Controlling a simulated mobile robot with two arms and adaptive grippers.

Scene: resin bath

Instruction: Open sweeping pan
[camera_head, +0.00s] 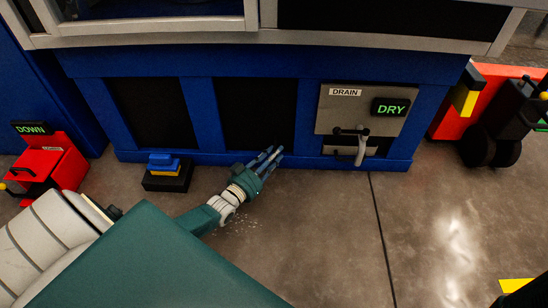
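I cannot make out with certainty which thing is the sweeping pan. A red box-like unit (48,168) with a black "DOWN" sign (34,129) and a small yellow knob stands on the floor at the far left. My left gripper (271,156) is green and grey, at the end of the arm that comes in from the lower left. It points at the base of the blue machine, low over the floor. Its slim fingers show close together; whether they are open or shut is not clear. I see nothing held in them. My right gripper is out of view.
A blue machine (201,115) with dark panels fills the back. Its drain panel (343,118) reads "DRY". A black block with blue and yellow parts (167,173) stands before it. White specks (247,221) lie beside my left arm.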

